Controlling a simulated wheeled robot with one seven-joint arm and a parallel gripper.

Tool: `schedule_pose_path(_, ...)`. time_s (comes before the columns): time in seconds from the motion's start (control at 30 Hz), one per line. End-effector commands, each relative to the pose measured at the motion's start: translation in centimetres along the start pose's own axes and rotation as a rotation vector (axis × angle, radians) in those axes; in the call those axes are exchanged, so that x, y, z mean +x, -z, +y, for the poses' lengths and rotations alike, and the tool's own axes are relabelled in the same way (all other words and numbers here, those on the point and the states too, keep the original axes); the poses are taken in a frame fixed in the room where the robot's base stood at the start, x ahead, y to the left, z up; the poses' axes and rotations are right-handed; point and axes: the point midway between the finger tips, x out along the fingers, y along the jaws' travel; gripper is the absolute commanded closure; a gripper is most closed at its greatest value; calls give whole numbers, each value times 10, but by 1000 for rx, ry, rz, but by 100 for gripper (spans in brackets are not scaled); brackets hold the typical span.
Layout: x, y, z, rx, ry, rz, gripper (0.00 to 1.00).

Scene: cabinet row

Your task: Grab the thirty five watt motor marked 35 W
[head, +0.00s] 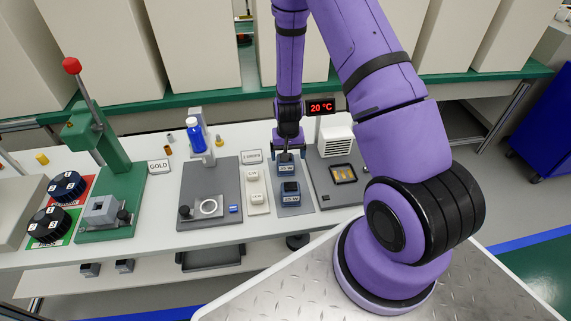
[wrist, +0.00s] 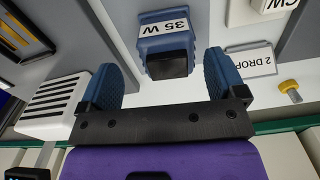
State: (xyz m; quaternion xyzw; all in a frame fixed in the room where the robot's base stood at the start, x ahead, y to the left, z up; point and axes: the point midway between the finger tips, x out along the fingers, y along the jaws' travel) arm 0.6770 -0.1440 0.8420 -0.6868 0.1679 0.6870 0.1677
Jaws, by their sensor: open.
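The motor marked 35 W (wrist: 165,40) is a blue block with a black end and a white label, seen at the top middle of the wrist view. My gripper (wrist: 162,80) is open and empty, its two blue fingers set wide on either side of the motor's line. The motor appears just beyond the fingertips, with no contact visible. In the head view, my gripper (head: 287,153) is over the farther of two blue motors (head: 287,169) on a grey plate. The nearer motor (head: 290,189) stands in front; its label is too small to read.
A white vented box (head: 336,141) and a dark plate with a yellow-pinned tray (head: 343,174) are to the right. A "2 DROPS" sign (head: 251,156) and white switches (head: 254,185) are to the left. A green lever press (head: 110,165) is farther left.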

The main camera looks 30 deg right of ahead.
Motion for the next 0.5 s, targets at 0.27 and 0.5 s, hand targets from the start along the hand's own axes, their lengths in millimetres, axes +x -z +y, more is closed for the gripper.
schedule_pose_path(0.27, 22, 3, -4, -1, -1, -3, 11)
schedule_pose_path(0.5, 48, 6, -8, 0, 0, -2, 11)
